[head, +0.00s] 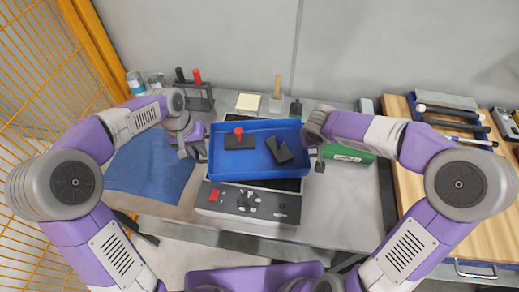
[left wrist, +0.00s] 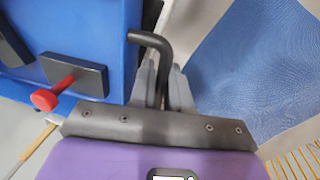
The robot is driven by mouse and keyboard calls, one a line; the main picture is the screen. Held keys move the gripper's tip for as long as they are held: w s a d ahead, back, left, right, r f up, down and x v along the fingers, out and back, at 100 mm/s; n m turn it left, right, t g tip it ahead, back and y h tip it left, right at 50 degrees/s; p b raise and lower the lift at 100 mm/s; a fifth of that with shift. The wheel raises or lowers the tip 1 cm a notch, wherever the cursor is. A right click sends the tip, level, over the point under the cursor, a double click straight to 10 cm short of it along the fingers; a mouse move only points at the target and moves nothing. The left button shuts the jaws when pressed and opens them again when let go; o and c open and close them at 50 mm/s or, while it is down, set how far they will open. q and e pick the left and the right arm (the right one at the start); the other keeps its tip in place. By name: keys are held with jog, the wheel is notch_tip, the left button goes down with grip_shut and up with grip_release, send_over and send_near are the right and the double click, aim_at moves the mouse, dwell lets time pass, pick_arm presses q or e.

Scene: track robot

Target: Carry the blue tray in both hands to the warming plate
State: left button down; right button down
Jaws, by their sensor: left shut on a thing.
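The blue tray (head: 225,170) carries a dark block with a red knob (head: 239,138) and a dark block with a black handle (head: 279,150). My left gripper (head: 198,150) is at the tray's left side. In the left wrist view, its fingers (left wrist: 162,85) are shut on the tray's black bent handle (left wrist: 150,40). My right gripper (head: 314,156) is at the tray's right side; its fingers are too small to judge. The warming plate (head: 248,202), a grey unit with a red switch, lies under the tray, its dark top partly hidden. I cannot tell whether they touch.
A blue mat (head: 150,168) lies at left. A tool rack (head: 196,96), cans (head: 135,83) and a yellow pad (head: 248,102) stand behind. A green box (head: 347,153) is right of the tray. A wooden bench (head: 480,205) with tools is farther right; yellow fencing (head: 40,70) is at left.

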pick_arm(q)
jog(key=shift+d+f+b, duration=0.1)
jog(key=shift+f+b, duration=0.45)
jog(key=shift+f, duration=0.05)
pick_arm(e)
jog(key=shift+a+f, duration=0.1)
jog(key=shift+f, duration=0.5)
pick_arm(q)
jog(key=c, duration=1.1)
grip_release()
pick_arm(e)
jog(key=c, duration=1.1)
grip_release()
pick_arm(q)
jog(key=shift+r, duration=0.15)
pick_arm(e)
jog(key=shift+r, duration=0.15)
